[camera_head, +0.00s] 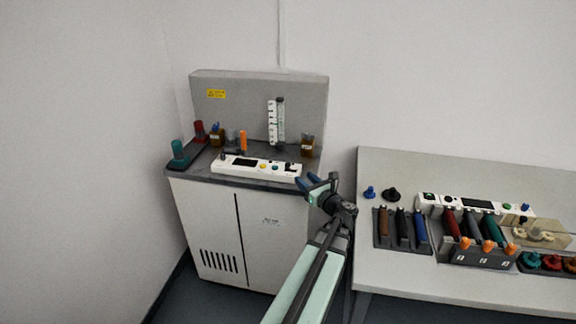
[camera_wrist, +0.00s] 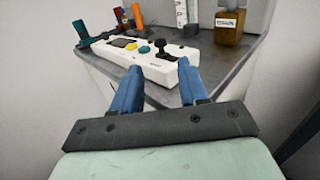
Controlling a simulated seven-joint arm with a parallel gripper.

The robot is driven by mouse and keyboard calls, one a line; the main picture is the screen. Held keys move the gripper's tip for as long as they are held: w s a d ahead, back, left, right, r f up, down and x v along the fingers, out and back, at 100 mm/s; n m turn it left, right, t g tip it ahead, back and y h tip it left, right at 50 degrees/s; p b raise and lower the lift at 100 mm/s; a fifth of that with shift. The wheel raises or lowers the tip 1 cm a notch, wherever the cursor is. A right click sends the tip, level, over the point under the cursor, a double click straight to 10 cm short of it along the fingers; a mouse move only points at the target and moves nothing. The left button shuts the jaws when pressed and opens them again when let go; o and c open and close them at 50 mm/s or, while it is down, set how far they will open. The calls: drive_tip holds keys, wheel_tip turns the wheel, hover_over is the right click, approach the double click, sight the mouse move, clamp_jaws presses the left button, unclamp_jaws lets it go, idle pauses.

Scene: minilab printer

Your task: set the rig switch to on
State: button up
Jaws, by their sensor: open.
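A white control panel (camera_head: 228,165) lies along the front of the cabinet top. It carries a dark display, small coloured buttons and, at its right end, a black switch (camera_head: 290,167). In the wrist view the panel (camera_wrist: 112,54) runs away to the upper left, and the black switch part (camera_wrist: 176,48) stands up near its close end. My gripper (camera_head: 308,180) is at the right front corner of the cabinet, just off the panel's right end. In the wrist view my gripper (camera_wrist: 157,70) has its blue fingers apart with nothing between them. The switch's position is too small to read.
A grey backboard (camera_head: 235,115) rises behind. A white table (camera_head: 400,270) with tools and another panel stands at right.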

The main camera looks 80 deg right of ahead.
sight(289, 166)
drive_tip(key=x, duration=1.2)
clamp_jaws()
idle(0.4)
